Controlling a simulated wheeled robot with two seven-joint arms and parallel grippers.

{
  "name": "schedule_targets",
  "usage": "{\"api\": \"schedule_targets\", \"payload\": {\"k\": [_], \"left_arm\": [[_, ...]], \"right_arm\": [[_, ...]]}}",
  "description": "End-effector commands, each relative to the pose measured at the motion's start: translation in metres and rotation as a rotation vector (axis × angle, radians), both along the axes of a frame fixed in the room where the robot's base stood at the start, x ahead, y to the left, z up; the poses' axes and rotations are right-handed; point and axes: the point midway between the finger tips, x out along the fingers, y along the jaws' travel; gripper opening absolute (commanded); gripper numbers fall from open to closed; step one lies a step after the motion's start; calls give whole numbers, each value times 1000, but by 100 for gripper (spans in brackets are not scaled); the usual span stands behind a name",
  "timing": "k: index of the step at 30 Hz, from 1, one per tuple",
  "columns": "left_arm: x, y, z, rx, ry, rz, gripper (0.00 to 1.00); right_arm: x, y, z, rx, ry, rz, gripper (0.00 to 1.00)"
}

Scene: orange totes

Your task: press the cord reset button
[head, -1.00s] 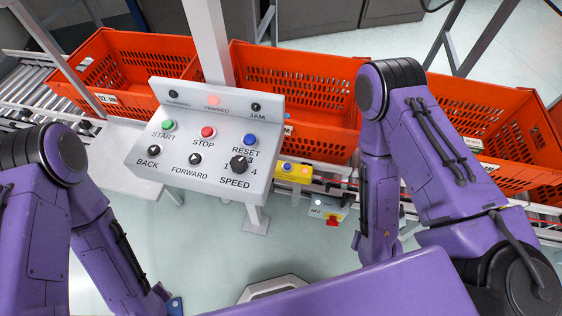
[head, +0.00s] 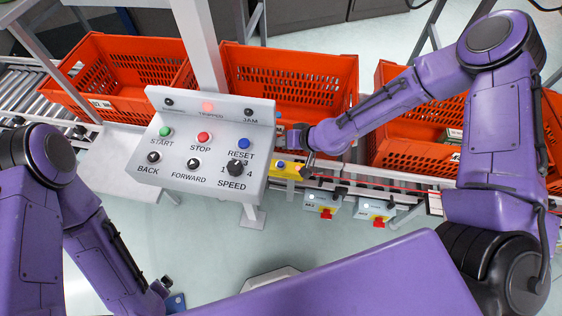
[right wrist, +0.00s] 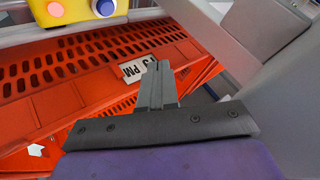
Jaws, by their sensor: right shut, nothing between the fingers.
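A yellow box (head: 290,172) is mounted at the conveyor's front edge, just right of the grey control panel (head: 172,176). It carries a blue button (head: 281,164) and a lit lamp. In the right wrist view the yellow box (right wrist: 78,14) is at the top left, with its blue button (right wrist: 105,8) partly cut off by the edge. My right gripper (head: 307,172) is close to the box's right end, pointing down. Its fingers (right wrist: 157,72) are together and empty, apart from the button.
The panel has a separate blue RESET button (head: 244,144) and a lit TRIPPED lamp (head: 208,107). Orange totes (head: 345,72) stand on the conveyor behind. Grey boxes with red switches (head: 327,212) hang below the conveyor. The panel is close to my right gripper.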

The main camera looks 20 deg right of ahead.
Motion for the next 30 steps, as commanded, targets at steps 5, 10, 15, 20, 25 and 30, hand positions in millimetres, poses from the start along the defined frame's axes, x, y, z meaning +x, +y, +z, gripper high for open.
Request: {"api": "schedule_targets", "payload": {"k": [5,10,15,20,25,30], "left_arm": [[0,0,0,0,0,0,100],[0,0,-4,0,0,0,100],[0,0,-19,0,0,0,100],[0,0,-40,0,0,0,100],[0,0,-63,0,0,0,100],[0,0,-77,0,0,0,100]], "right_arm": [[-1,0,-1,0,2,-1,0],[-1,0,-6,-1,3,-1,0],[-1,0,-23,0,4,-2,0],[-2,0,-47,1,5,-2,0],[-1,0,-73,0,4,-2,0],[-1,0,-89,0,4,-2,0]]}}
